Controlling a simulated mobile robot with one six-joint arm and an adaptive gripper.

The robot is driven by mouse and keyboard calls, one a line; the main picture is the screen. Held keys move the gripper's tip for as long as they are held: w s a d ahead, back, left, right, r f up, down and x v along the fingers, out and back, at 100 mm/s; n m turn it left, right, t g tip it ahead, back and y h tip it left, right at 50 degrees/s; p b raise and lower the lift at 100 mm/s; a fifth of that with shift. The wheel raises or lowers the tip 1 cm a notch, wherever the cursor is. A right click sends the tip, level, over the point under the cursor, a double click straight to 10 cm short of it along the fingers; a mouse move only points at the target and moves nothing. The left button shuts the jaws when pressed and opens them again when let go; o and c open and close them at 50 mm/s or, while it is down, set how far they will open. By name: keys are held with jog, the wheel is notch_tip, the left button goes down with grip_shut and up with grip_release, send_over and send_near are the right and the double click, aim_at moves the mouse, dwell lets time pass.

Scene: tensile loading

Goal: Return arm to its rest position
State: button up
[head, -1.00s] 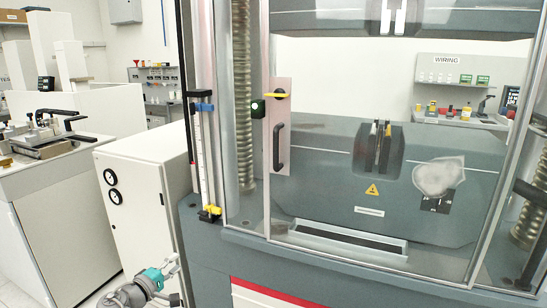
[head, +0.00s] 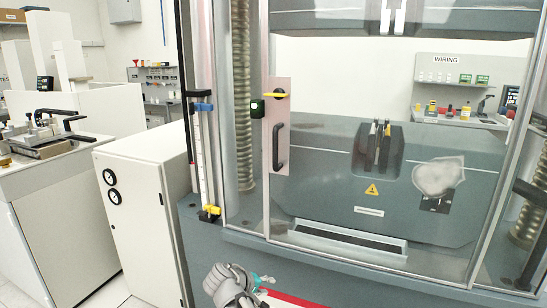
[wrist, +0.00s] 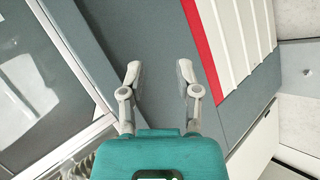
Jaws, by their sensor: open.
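My gripper (wrist: 160,75) is open and empty in the wrist view, its two pale fingers apart beside the machine's dark grey front panel. In the head view my arm's end shows at the bottom, low in front of the testing machine (head: 222,262); the fingertips are hard to make out there. The machine's clear door (head: 330,165) looks shut, with a black handle (head: 280,147) at its left side. Behind it are dark lower grips (head: 378,147).
A white cabinet (head: 140,225) with two gauges stands left of the machine. A bench (head: 50,190) with a metal fixture (head: 45,135) is at the far left. Light floor (head: 110,297) shows between them. The machine's front panel is close to my gripper.

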jog(key=s+d+f+m+g+y, duration=0.35)
jog(key=s+d, duration=0.25)
jog(key=d, duration=0.4)
jog(key=s+d+f+m+g+y, duration=0.3)
jog(key=s+d+m+y, duration=0.15)
jog(key=d, duration=0.45)
notch_tip(320, 180, up, 21)
jog(key=n+p, duration=0.1)
jog(key=p, duration=2)
jog(key=shift+s+d+f, duration=0.15)
jog(key=shift+s, duration=0.05)
